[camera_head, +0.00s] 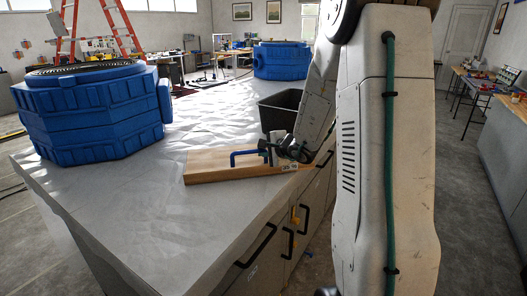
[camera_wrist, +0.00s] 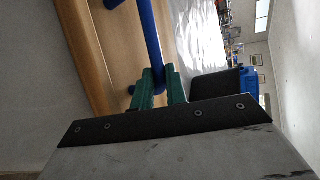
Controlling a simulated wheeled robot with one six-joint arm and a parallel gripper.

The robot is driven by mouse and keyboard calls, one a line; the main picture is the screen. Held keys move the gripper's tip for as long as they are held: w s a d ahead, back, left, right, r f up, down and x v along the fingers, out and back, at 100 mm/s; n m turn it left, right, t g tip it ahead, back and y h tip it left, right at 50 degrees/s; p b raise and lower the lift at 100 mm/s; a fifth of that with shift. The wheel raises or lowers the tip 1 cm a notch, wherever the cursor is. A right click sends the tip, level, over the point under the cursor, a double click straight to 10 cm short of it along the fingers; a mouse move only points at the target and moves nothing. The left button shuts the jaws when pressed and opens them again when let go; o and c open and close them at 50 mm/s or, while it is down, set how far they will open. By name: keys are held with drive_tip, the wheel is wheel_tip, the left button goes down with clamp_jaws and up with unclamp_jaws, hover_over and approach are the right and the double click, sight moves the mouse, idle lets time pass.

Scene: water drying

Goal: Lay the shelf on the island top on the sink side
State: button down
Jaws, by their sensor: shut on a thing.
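The shelf is a flat light-wood board (camera_head: 212,172) with a blue handle (camera_head: 240,154) on its upper face. It is level at the island top's (camera_head: 160,210) right edge, above the cabinet handles. It appears to rest on the top, though any small gap beneath is hard to tell. My gripper (camera_head: 272,152) is at the board's right part, shut on the blue handle. In the wrist view, green fingers (camera_wrist: 161,78) close around the blue bar (camera_wrist: 150,38), with the wooden board (camera_wrist: 124,48) behind it. My arm hides part of the island's right side.
A dark open bin or basin (camera_head: 279,109) is just beyond the board. A large blue ribbed housing (camera_head: 90,112) stands on the left of the island, another (camera_head: 281,61) at the far end. The middle of the white top is clear. Cabinet handles (camera_head: 257,247) line the right side.

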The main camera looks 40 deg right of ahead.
drive_tip(key=c, duration=1.4)
unclamp_jaws()
drive_tip(key=shift+s, duration=0.15)
drive_tip(key=v, duration=1.1)
drive_tip(key=s+a+r+n+g+y, duration=0.2)
drive_tip(key=a+n, duration=0.2)
drive_tip(key=a, duration=0.4)
drive_tip(key=s+a+r+n+g+y, duration=0.2)
drive_tip(key=s+a+n+y, duration=0.15)
drive_tip(key=a, duration=0.45)
drive_tip(key=s+a+r+n+g+y, duration=0.15)
drive_tip(key=a+n, duration=0.25)
drive_tip(key=a, duration=0.4)
drive_tip(key=s+a+n+g+h, duration=0.1)
drive_tip(key=s+a+n+g, duration=0.35)
drive_tip(key=s, duration=0.45)
drive_tip(key=s+d+n+g+h, duration=0.1)
drive_tip(key=s+d+n+h, duration=0.2)
drive_tip(key=s+h, duration=0.3)
drive_tip(key=s+n, duration=0.1)
drive_tip(key=s, duration=0.2)
drive_tip(key=shift+s+g, duration=0.3)
drive_tip(key=shift+s, duration=0.05)
